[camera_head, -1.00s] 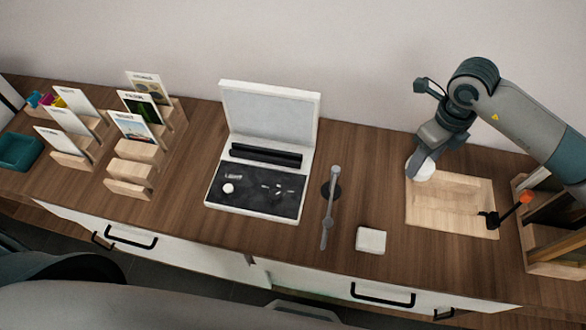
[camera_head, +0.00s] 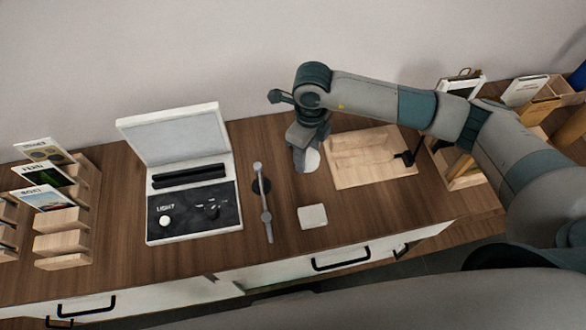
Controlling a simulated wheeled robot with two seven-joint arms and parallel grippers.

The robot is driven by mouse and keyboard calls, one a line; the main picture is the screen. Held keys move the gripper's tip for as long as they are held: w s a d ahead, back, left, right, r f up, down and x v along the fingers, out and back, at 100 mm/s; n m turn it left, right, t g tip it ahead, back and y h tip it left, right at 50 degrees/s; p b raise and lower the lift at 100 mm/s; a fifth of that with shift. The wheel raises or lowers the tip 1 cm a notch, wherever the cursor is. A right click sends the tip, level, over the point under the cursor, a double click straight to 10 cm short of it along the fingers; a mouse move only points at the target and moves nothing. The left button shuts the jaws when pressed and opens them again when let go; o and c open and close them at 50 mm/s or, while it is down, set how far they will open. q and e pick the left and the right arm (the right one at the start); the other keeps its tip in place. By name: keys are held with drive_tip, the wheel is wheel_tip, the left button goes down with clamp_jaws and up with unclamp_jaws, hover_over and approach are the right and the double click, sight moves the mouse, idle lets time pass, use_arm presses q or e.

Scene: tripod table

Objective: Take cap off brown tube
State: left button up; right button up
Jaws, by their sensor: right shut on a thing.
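My right gripper (camera_head: 305,152) is low over the table, just left of the wooden tray (camera_head: 372,160). It is shut on a pale rounded thing (camera_head: 309,161) that shows below the fingers. I cannot tell whether this is a cap. I cannot make out a brown tube for certain. An open white case (camera_head: 152,222) to the left has dark tube-like bars (camera_head: 188,175) along its hinge side. My left gripper is not in view.
A grey rod on a dark round base (camera_head: 264,205) stands between the case and the gripper. A small white block (camera_head: 312,216) lies in front. Wooden card stands (camera_head: 60,222) are at the far left. A wooden rack (camera_head: 462,172) is beyond the tray, partly behind my arm.

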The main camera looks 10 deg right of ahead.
drive_tip(key=a, duration=0.1)
drive_tip(key=s+a+f+p, duration=0.1)
drive_tip(key=a+f, duration=0.1)
drive_tip(key=shift+s+a, duration=0.3)
drive_tip(key=shift+s+a+f, duration=0.1)
drive_tip(key=shift+a+f, duration=0.1)
drive_tip(key=shift+f, duration=0.1)
drive_tip(key=shift+f+p, duration=1.2)
drive_tip(key=shift+f, duration=0.8)
